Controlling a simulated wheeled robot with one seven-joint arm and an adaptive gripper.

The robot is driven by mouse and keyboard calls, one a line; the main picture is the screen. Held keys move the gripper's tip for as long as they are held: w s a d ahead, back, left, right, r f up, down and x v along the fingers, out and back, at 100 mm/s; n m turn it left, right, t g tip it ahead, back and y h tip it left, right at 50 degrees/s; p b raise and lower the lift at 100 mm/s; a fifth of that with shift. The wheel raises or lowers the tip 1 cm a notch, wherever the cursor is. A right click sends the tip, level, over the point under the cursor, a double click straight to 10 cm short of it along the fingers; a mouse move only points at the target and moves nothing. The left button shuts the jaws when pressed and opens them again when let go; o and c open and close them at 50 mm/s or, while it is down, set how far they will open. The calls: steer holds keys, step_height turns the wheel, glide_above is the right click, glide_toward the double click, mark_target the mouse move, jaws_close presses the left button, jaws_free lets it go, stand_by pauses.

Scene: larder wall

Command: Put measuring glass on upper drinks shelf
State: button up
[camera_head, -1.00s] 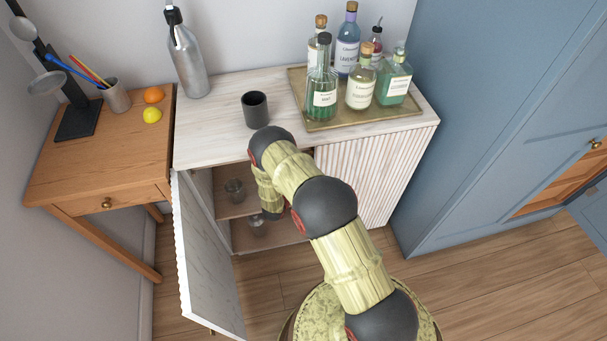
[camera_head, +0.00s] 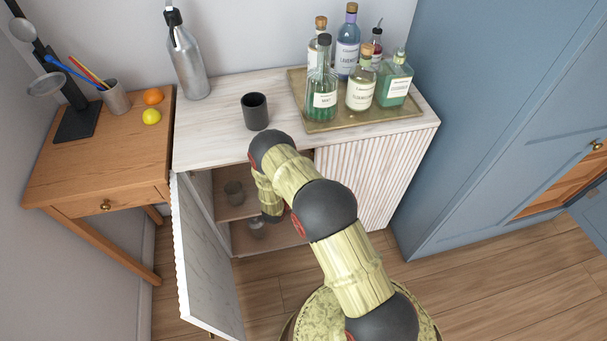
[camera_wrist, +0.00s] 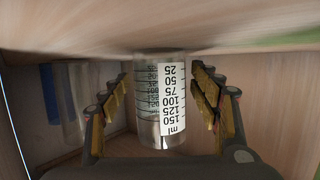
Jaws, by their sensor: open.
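The measuring glass (camera_wrist: 172,100) is clear, with black graduations and a white scale strip marked in ml, which reads upside down in the wrist view. My gripper (camera_wrist: 160,85) is open, with one finger on each side of the glass. I cannot tell whether the fingers touch it. In the head view the gripper is largely hidden behind my arm, at the open cabinet (camera_head: 225,207). Which one is the measuring glass is unclear in that view.
Another clear vessel (camera_wrist: 72,105) stands left of the glass in the wrist view. The open cabinet door (camera_head: 208,260) bounds the left side. On top are a dark cup (camera_head: 255,112) and a tray (camera_head: 330,123) of several bottles. A wooden side table (camera_head: 95,165) stands left.

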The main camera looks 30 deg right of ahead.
steer(key=shift+r, duration=0.25)
steer(key=p+v, duration=0.3)
steer(key=v, duration=0.7)
steer(key=shift+s+a+r+p, duration=0.1)
steer(key=shift+s+a+p, duration=0.05)
steer(key=shift+a+p, duration=0.2)
steer(key=shift+s+a+r, duration=0.15)
steer(key=shift+s+a, duration=0.25)
steer(key=shift+a, duration=0.1)
